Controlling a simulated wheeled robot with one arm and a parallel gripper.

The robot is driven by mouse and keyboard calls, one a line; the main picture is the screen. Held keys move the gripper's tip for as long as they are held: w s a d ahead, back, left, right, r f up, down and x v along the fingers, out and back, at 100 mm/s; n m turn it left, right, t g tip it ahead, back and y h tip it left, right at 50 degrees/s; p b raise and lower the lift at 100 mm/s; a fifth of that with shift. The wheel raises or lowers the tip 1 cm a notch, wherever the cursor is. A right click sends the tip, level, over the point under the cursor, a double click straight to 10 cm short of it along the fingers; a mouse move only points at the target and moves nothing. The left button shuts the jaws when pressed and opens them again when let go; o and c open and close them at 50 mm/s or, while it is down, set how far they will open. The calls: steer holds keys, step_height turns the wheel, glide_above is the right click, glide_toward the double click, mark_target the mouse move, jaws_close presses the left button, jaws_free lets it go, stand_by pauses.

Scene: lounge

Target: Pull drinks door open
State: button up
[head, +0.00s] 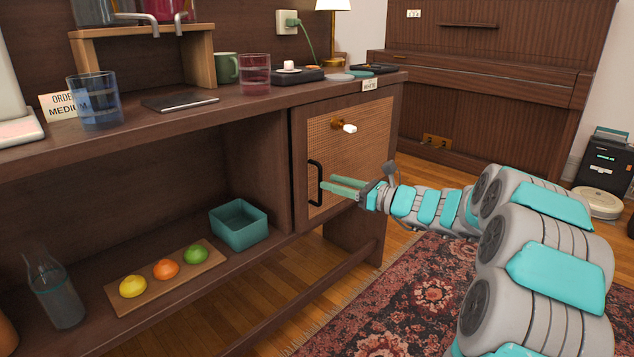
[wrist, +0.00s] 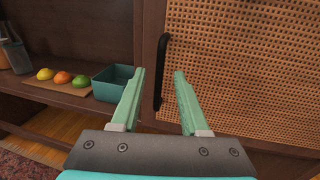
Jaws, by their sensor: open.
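The drinks door (head: 354,135) is a rattan-panelled cabinet door with a dark wood frame, and it is closed. A black vertical bar handle (head: 314,183) is on its left side. In the wrist view the handle (wrist: 161,72) stands between the lines of my two fingers, beyond their tips, and the woven panel (wrist: 245,65) fills the right. My gripper (head: 325,184) is open and empty, with its fingertips close to the handle. It also shows in the wrist view (wrist: 158,75). I cannot tell whether a finger touches the handle.
An open shelf left of the door holds a teal bin (head: 239,225), a board with three fruits (head: 166,270) and a glass bottle (head: 54,290). Glasses and a mug stand on the counter above. A patterned rug (head: 400,290) lies in front.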

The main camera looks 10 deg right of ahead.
mark_target(320, 179)
steer(key=shift+x, duration=2.35)
jaws_close()
